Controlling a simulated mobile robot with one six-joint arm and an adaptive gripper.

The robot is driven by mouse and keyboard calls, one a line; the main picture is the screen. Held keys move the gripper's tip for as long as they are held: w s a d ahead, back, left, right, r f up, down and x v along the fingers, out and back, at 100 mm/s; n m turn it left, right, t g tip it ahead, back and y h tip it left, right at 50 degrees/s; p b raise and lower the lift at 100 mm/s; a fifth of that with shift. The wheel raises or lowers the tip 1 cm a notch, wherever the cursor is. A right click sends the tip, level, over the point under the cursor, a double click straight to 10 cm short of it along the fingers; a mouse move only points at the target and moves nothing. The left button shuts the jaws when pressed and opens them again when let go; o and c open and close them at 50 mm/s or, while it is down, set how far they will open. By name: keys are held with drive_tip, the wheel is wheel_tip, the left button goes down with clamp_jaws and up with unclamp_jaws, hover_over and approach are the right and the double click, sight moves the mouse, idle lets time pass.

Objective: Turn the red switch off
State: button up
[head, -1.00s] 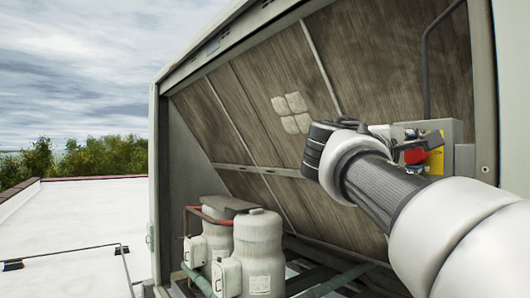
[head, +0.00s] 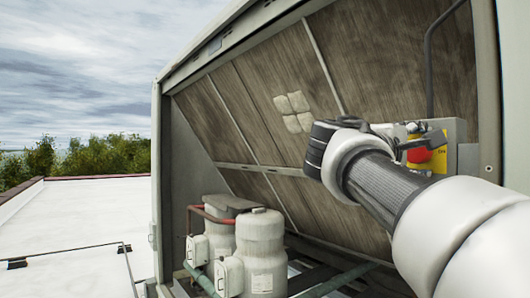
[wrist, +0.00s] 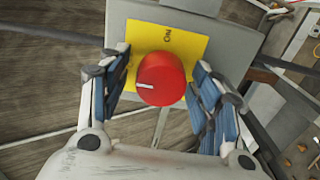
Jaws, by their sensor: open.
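The red switch (wrist: 161,79) is a round knob with a white mark that points left in the wrist view. It sits on a yellow plate (wrist: 187,43) lettered "ON" above the knob. In the head view the red knob (head: 420,154) shows partly behind my gripper (head: 408,146) on a grey box (head: 455,132). My gripper (wrist: 160,84) is open, with one blue-padded finger to each side of the knob. I cannot tell whether either finger touches it. Nothing is held.
The box is inside an open cooler housing with a sloped brown filter panel (head: 245,110). A dark pipe (head: 428,65) runs down to the box. Two pale tanks (head: 258,250) stand low at left. Beyond the housing, the white roof (head: 80,225) is open.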

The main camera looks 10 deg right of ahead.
drive_tip(key=v, duration=1.2)
drive_tip(key=s+a+f+y+b, duration=0.1)
drive_tip(key=s+f+y+b, duration=0.3)
drive_tip(key=f, duration=0.9)
drive_tip(key=a+f+y+b, duration=0.1)
drive_tip(key=f+b, duration=0.5)
drive_tip(key=f, duration=0.7)
drive_tip(key=s+a+f+y+b, duration=0.1)
drive_tip(key=f+y+b, duration=0.3)
drive_tip(key=f, duration=0.9)
drive_tip(key=s+a+f+m+y+b, duration=0.1)
drive_tip(key=s+a+f+y+b, duration=0.1)
drive_tip(key=f, duration=0.9)
drive_tip(key=s+a+f+m+g+y+b, duration=0.1)
drive_tip(key=s+a+f+y+b, duration=0.2)
drive_tip(key=f, duration=0.9)
drive_tip(key=s+a+f+m+g+y+b, duration=0.1)
drive_tip(key=s+a+f+b, duration=0.5)
drive_tip(key=f, duration=0.6)
drive_tip(key=a+m+y+b, duration=0.1)
drive_tip(key=a+b, duration=0.1)
drive_tip(key=b, duration=0.1)
drive_tip(key=shift+y+b, duration=0.3)
drive_tip(key=shift+b, duration=0.1)
